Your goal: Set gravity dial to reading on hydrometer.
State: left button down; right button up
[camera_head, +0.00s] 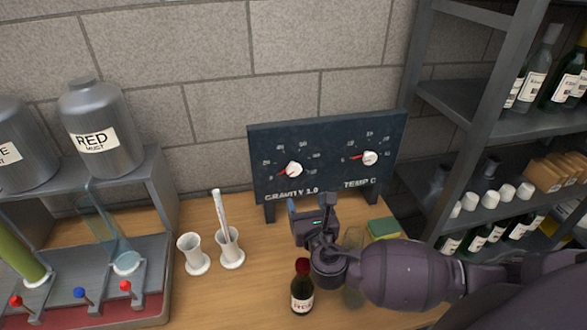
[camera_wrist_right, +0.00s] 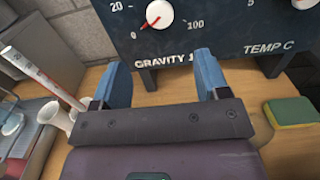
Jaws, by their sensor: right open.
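The gravity dial (camera_head: 294,169) is a white knob with a red pointer, on the left half of a dark upright panel (camera_head: 330,135). Its pointer aims left and slightly down; in the right wrist view the dial (camera_wrist_right: 158,14) has its pointer toward the low end, near 0. The hydrometer (camera_head: 221,213) stands tilted in a white cylinder (camera_head: 230,251). It also shows in the right wrist view (camera_wrist_right: 42,77), with red and dark marks too small to read. My right gripper (camera_head: 309,206) is open and empty, below and in front of the gravity dial, apart from it. My left gripper is out of view.
A temperature dial (camera_head: 370,158) sits right of the gravity dial. An empty white cylinder (camera_head: 194,254) stands beside the hydrometer's. A small dark bottle (camera_head: 302,292) and a green-yellow sponge (camera_head: 383,229) are near my right arm. A shelf rack (camera_head: 455,110) stands right, a tap stand (camera_head: 150,270) left.

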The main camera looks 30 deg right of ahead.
aim_at(295, 172)
pick_arm(q)
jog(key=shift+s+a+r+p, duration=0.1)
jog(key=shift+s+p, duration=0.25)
jog(key=shift+p, duration=0.15)
pick_arm(e)
jog(key=x, duration=1.1)
jog(key=shift+w+d, duration=0.1)
jog(key=shift+w, duration=0.1)
jog(key=shift+r, duration=0.1)
jog(key=c, duration=0.9)
